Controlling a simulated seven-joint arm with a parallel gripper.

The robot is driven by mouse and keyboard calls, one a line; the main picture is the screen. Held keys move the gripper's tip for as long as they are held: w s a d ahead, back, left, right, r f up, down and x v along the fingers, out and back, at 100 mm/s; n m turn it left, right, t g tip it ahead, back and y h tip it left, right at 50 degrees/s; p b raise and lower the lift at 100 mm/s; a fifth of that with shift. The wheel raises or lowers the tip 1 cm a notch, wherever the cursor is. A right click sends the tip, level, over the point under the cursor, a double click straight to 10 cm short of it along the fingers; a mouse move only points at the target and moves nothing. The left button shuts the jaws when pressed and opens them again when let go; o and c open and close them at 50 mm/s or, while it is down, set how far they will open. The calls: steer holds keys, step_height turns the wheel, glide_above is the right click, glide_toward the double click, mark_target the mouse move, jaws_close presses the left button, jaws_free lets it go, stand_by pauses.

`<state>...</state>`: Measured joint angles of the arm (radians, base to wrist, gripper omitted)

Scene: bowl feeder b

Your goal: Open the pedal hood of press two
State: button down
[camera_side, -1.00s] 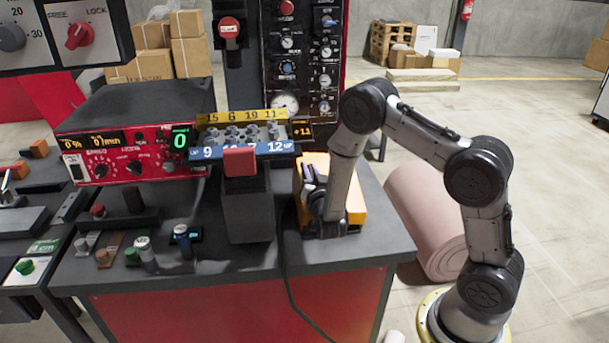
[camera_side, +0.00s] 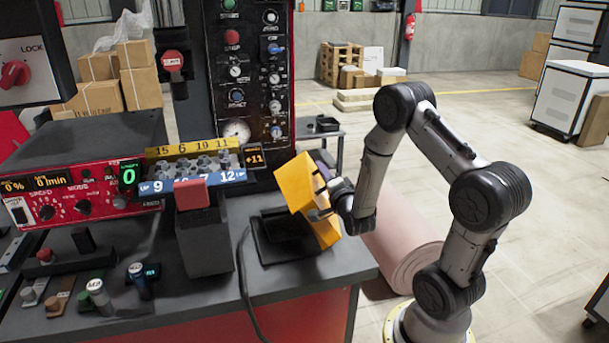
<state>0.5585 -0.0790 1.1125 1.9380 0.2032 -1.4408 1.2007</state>
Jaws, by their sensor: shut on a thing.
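The yellow pedal hood (camera_side: 302,199) is tilted up over a dark pedal base (camera_side: 272,247) at the right end of the bench. Its left part stands raised and its lower right corner is near the bench top. My gripper (camera_side: 326,203) is at the hood's right side, shut on its edge. The fingers are small and partly hidden against the hood. The inside of the hood is hidden from this side.
A dark box with a red top (camera_side: 192,195) stands left of the base, with a black cable (camera_side: 243,290) beside it. The red control unit (camera_side: 72,190) is farther left. A pink roll (camera_side: 405,258) lies on the floor near my arm.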

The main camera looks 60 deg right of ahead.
steer(key=s+d+f+m, duration=0.2)
steer(key=s+d+m, duration=0.3)
stand_by(0.3)
steer(key=shift+d, duration=0.15)
steer(key=c, duration=0.9)
jaws_free()
steer(key=shift+f, duration=0.2)
steer(key=v, duration=1.4)
steer(key=shift+f, duration=0.1)
